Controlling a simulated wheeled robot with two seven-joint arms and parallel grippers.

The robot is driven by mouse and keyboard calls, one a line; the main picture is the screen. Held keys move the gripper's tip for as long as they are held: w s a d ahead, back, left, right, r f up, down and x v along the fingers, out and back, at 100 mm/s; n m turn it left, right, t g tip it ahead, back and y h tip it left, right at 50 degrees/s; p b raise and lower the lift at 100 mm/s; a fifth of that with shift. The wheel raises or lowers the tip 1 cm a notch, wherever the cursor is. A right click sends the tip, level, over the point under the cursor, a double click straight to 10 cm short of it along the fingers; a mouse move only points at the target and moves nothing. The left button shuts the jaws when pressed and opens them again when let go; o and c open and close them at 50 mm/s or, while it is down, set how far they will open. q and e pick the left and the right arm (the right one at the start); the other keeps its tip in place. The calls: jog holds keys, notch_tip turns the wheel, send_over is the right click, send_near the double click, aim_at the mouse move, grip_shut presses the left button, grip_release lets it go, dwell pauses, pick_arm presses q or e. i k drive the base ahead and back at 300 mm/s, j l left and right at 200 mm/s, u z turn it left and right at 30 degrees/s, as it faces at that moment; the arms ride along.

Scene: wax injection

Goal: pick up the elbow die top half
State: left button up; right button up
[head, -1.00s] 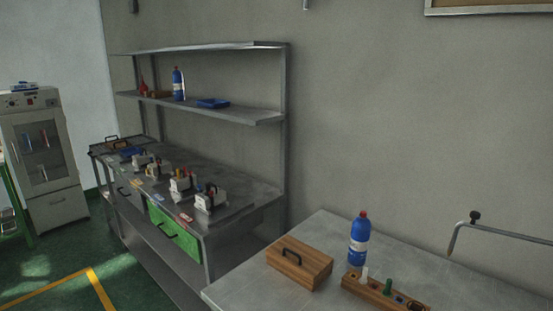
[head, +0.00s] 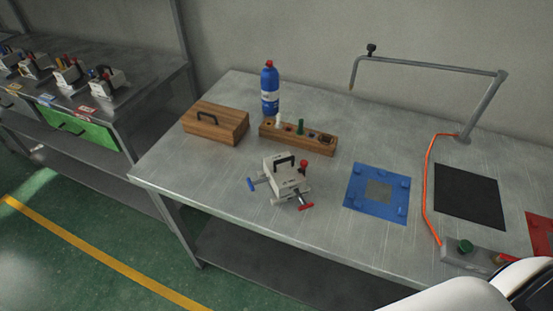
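A light grey metal die (head: 287,184) with a black handle on top stands closed on the workbench, near the middle of the head view. A blue-ended pin sticks out at its left and red-ended pins at its right and back. Its upper part, with the handle, looks like a top half; the label is too small to read. Several similar dies (head: 105,84) stand on the other bench at the upper left; I cannot tell which is the elbow die. Neither of my grippers shows; only a white part of my own arm is at the lower right.
On the workbench (head: 215,172) are a wooden box with handle (head: 232,122), a wooden peg block (head: 315,142), a blue bottle (head: 270,92), a blue mat (head: 360,204), a black mat (head: 470,195), a bent metal arm (head: 430,64), an orange cable and a control box (head: 455,256).

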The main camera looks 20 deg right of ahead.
aim_at(282, 168)
jog(key=z, duration=0.7)
jog(key=j+z, duration=0.2)
jog(key=j, duration=0.15)
jog(key=k, duration=0.05)
